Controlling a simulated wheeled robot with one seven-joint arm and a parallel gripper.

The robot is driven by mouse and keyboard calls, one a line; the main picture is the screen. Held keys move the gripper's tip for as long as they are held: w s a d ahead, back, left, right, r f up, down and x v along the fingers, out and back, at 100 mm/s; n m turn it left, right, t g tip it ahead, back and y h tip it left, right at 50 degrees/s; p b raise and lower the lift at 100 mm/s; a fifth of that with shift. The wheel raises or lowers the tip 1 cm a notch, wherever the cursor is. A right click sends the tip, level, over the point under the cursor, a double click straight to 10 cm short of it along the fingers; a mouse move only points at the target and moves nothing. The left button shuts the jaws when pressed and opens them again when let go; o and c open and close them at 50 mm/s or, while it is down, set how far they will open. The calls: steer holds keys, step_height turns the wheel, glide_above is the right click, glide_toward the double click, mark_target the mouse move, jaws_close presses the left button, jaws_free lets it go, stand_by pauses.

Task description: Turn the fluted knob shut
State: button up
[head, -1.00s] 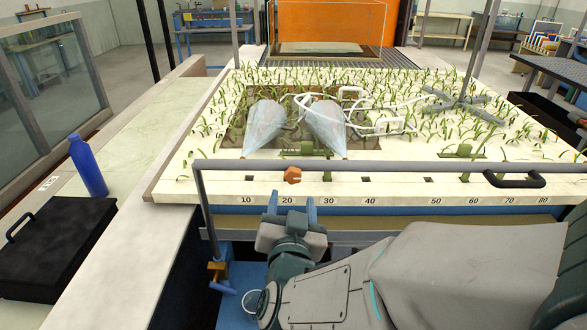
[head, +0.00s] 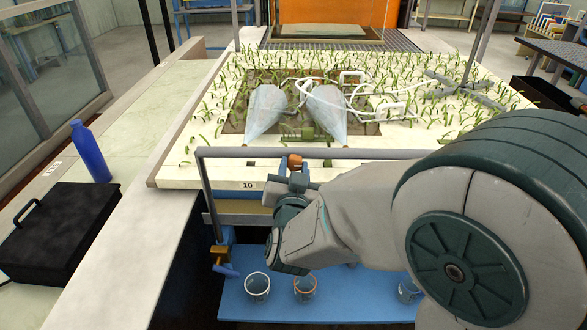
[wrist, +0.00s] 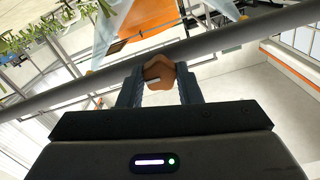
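The fingers stand apart, one on each side. Whether they touch the knob cannot be told. My arm hides most of the numbered front scale.
The grey rail (head: 370,153) runs across just above my fingers; it also crosses the wrist view (wrist: 230,40). A blue-handled valve (head: 225,270) hangs at the left post. Glass beakers (head: 257,286) stand on the blue shelf below. A blue bottle (head: 90,152) and black case (head: 57,232) are left.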

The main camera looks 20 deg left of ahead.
steer(key=shift+c, duration=0.9)
steer(key=n, duration=0.3)
steer(key=shift+n+b, duration=0.3)
steer(key=shift+n, duration=0.1)
steer(key=n, duration=0.4)
steer(key=shift+n, duration=0.3)
steer(key=n, duration=0.4)
steer(key=shift+r+n+p, duration=0.1)
steer(key=shift+n+p, duration=0.2)
steer(key=shift+p, duration=0.1)
steer(key=n+p, duration=0.1)
steer(key=n, duration=0.3)
steer(key=shift+n, duration=0.4)
